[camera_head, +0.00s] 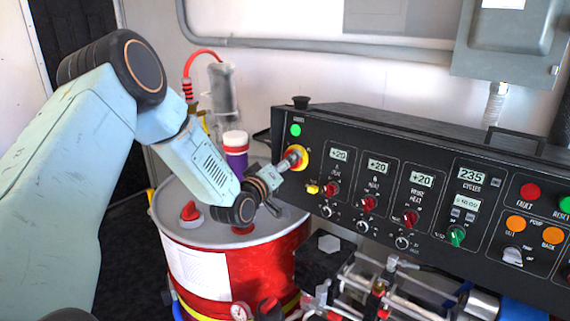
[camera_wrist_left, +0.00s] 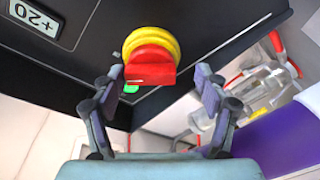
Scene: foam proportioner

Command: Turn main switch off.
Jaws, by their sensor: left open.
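The main switch is a red knob on a yellow round base (camera_head: 301,155) at the left end of the black control panel (camera_head: 350,232). In the left wrist view the red knob (camera_wrist_left: 150,68) sits slightly left of the middle, its bar lying across the picture. My left gripper (camera_head: 284,165) reaches the switch from the left. In the left wrist view the left gripper (camera_wrist_left: 158,86) is open, with one finger on each side of the knob. I cannot tell whether either finger touches it. My right gripper is not in view.
A red drum (camera_head: 228,268) with a grey lid stands under my left arm. A purple bottle (camera_head: 236,158) stands behind it. A green lamp (camera_head: 296,130) is just above the switch. Displays, red knobs and buttons fill the panel to the right. Pipework (camera_head: 395,290) lies below.

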